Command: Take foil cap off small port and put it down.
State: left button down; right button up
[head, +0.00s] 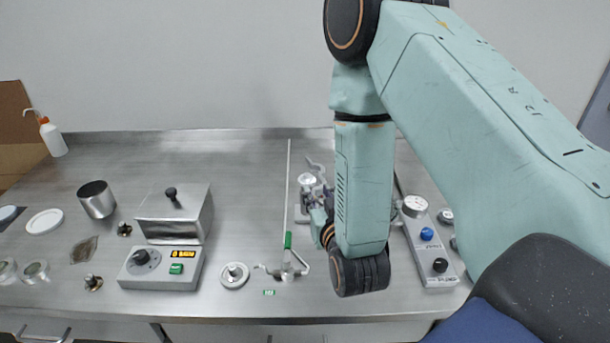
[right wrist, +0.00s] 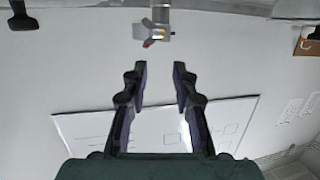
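My right arm comes in from the right in the head view and hides much of the right middle of the bench. My right gripper is open and empty in the right wrist view (right wrist: 160,68), with a clear gap between its dark fingers. In the head view the gripper is small and partly hidden beside metal vacuum fittings (head: 307,181). These shiny fittings stand behind my wrist. I cannot make out the foil cap or the small port among them. My left gripper is in neither view.
A wash bottle (head: 52,138) stands back left. The back middle is clear.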

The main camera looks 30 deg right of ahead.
aim_at(307, 175)
jog(key=x, duration=0.4)
jog(key=shift+w+d, duration=0.2)
jog(key=shift+w+f, duration=0.2)
jog(key=shift+w, duration=0.1)
jog(key=x, duration=0.3)
jog(key=shift+w+d+p, duration=0.1)
jog(key=shift+d+p, duration=0.1)
jog(key=shift+p, duration=0.2)
jog(key=shift+w+d+f, duration=0.15)
jog(key=shift+w+f, duration=0.05)
jog(key=shift+w, duration=0.15)
jog(key=shift+w+f, duration=0.15)
jog(key=shift+w, duration=0.3)
jog(key=shift+s, duration=0.3)
jog(key=c, duration=0.4)
jog(key=shift+w, duration=0.1)
jog(key=shift+c, duration=0.9)
